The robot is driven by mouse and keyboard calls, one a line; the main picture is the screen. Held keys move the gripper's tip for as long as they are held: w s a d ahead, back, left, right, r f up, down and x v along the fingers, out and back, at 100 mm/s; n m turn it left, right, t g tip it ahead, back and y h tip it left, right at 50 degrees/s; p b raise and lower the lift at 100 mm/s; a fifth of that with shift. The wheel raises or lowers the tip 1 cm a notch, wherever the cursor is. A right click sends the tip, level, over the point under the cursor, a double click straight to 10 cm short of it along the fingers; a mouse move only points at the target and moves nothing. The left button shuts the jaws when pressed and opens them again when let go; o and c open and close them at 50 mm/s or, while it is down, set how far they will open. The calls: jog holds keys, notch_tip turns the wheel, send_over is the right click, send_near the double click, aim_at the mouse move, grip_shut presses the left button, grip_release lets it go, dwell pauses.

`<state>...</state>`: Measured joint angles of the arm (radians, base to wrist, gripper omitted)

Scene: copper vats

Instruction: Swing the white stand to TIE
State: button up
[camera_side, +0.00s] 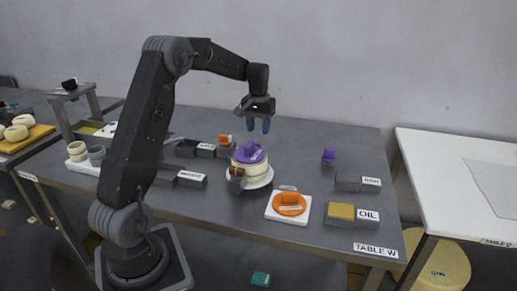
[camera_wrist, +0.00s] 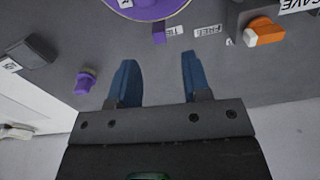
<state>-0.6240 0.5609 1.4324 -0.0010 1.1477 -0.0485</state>
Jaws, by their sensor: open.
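A white round stand (camera_side: 262,184) carries a stack of cream layers with a purple top (camera_side: 250,153) near the middle of the table. In the wrist view the purple top (camera_wrist: 150,10) is cut off by the upper edge. A purple tab (camera_wrist: 158,34) sticks out at its rim, beside a small label (camera_wrist: 174,31) that seems to read TIE. A FREE label (camera_wrist: 207,31) lies farther right. My gripper (camera_side: 259,126) is open and empty, fingers down, above and behind the stand. Its blue fingers (camera_wrist: 158,80) show apart over bare table, touching nothing.
A white square base (camera_side: 272,212) with an orange disc lies in front. An OIL box (camera_side: 367,215) and a grey box (camera_side: 357,183) are at right. Labelled dark trays and an orange block (camera_side: 225,139) are at left.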

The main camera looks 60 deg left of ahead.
aim_at(259, 143)
notch_tip(259, 143, down, 8)
jog(key=shift+f, duration=0.2)
grip_shut()
dwell(0.5)
